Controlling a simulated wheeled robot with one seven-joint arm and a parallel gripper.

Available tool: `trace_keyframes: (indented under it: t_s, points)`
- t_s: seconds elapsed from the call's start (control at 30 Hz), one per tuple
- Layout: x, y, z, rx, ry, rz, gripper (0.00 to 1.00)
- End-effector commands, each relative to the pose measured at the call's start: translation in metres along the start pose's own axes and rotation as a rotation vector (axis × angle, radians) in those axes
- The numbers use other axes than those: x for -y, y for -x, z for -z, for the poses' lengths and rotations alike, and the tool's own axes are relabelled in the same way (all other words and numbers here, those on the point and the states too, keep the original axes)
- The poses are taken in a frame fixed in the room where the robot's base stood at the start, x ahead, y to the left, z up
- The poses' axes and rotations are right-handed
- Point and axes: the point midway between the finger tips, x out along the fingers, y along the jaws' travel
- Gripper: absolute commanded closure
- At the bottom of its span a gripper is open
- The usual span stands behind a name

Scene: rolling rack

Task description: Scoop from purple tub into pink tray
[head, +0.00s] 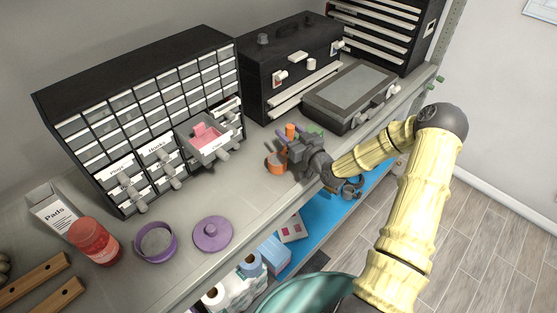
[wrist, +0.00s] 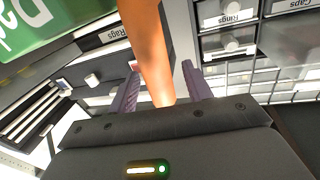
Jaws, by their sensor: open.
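The purple tub (head: 155,243) stands open near the front left of the worktop, with grey contents. Its purple lid (head: 212,234) lies apart to its right, knob up. The pink tray (head: 207,137) sits in a pulled-out drawer of the small-drawer cabinet. An orange scoop (head: 276,164) stands on the worktop, partly hidden by my gripper (head: 290,148). In the wrist view the scoop's orange handle (wrist: 150,55) rises between my two open fingers (wrist: 159,82), with a gap showing on either side.
A red jar (head: 95,242) and a white box (head: 52,210) stand at the left by wooden pieces (head: 40,284). A green box (head: 315,131) is just behind my gripper. A black toolbox (head: 285,62) and a grey case (head: 350,95) stand behind. Worktop between lid and scoop is clear.

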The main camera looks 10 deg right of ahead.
Motion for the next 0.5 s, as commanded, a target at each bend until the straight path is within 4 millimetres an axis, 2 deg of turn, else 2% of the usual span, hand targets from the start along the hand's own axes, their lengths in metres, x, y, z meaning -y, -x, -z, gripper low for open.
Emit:
trace_keyframes:
  t_s: [0.4,0.43,0.5]
  points:
    - [0.0000,0.0005,-0.0005,0.000,0.000,0.000,0.50]
    - [0.0000,0.0005,-0.0005,0.000,0.000,0.000,0.52]
    - [0.0001,0.0005,-0.0005,0.000,0.000,0.001,0.66]
